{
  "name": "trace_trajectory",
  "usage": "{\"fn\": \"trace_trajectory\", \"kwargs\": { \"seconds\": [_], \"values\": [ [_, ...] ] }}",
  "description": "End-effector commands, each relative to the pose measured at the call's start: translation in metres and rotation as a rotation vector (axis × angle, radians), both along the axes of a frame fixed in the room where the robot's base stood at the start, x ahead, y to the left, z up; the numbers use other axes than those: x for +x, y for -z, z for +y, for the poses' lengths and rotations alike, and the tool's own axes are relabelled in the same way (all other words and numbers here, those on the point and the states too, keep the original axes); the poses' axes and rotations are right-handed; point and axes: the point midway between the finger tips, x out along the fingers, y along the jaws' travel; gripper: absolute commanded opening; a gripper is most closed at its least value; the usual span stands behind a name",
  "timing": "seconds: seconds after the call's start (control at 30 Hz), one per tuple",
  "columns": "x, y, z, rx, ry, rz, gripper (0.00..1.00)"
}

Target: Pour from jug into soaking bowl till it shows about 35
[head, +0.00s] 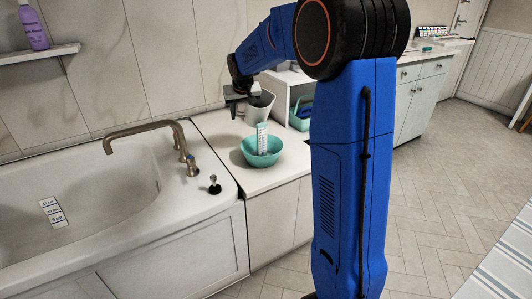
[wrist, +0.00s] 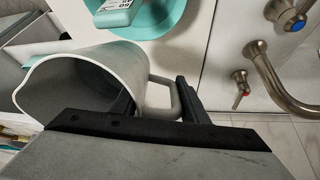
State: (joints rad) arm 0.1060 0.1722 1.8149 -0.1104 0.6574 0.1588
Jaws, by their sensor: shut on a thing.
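The jug (head: 260,107) is white-grey and hangs above and just behind the soaking bowl. In the wrist view the jug (wrist: 92,68) shows its wide open mouth at the left and its handle at the right. My gripper (head: 238,98) is shut on the jug's handle; the fingers (wrist: 158,102) show on either side of it. The soaking bowl (head: 262,158) is teal and stands on the white counter; part of it shows in the wrist view (wrist: 160,18). A white marked strip (head: 261,138) stands upright in the bowl; its reading is too small to tell. No stream of liquid shows.
A bathtub (head: 100,195) with a bronze tap (head: 150,127) lies left of the counter (head: 285,178). A teal caddy (head: 300,115) sits in a white shelf unit behind the bowl. A purple bottle (head: 34,28) stands on the wall shelf.

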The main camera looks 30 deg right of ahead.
Motion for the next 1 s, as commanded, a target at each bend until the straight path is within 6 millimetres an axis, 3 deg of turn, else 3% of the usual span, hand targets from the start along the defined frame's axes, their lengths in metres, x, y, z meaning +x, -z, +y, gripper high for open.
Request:
{"fn": "trace_trajectory", "kwargs": {
  "seconds": [0.33,1.0],
  "values": [
    [0.012,0.028,-0.003,0.043,-0.001,0.215,0.0],
    [0.02,0.047,-0.004,0.1,0.0,0.493,0.0]
  ]
}}
